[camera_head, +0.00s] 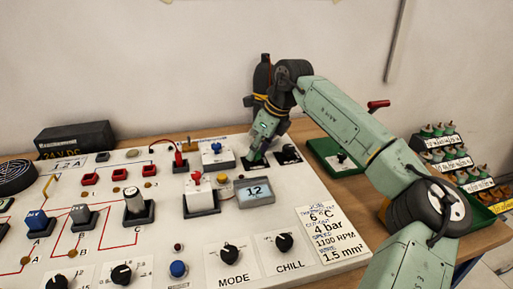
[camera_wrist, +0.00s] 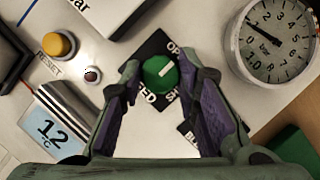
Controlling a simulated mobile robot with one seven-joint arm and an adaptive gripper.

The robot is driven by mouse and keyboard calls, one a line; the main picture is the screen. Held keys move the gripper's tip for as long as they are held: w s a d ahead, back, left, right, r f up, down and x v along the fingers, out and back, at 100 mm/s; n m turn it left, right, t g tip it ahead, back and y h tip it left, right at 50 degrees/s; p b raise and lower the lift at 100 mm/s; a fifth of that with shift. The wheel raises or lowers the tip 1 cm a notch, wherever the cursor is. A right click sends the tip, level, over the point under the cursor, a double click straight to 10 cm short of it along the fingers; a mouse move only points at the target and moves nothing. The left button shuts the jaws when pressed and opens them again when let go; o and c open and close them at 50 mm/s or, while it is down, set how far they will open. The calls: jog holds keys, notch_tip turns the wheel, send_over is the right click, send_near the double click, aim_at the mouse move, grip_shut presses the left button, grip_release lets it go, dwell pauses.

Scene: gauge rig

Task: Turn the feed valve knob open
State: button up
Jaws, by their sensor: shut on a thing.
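The feed valve knob (camera_wrist: 158,73) is green and round, with a white pointer line, on a black plate (camera_wrist: 150,47) in the wrist view. The partly covered lettering reads "OP…", "…ED" and "SH…". The pointer line slants toward the upper right, between "OP" and "SH". My gripper (camera_wrist: 166,82) has its two purple-padded fingers on either side of the knob and is shut on it. In the head view my gripper (camera_head: 256,157) reaches down to the back right of the white panel and hides the knob.
A round pressure gauge (camera_wrist: 273,40) stands close right of the fingers. A "12 °C" display (camera_head: 254,191) and a yellow reset button (camera_wrist: 58,45) are to the left. A green tray (camera_head: 338,158) lies right of the panel (camera_head: 172,241).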

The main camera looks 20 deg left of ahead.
jog(key=o, duration=1.2)
jog(key=shift+c, duration=0.2)
jog(key=v, duration=1.2)
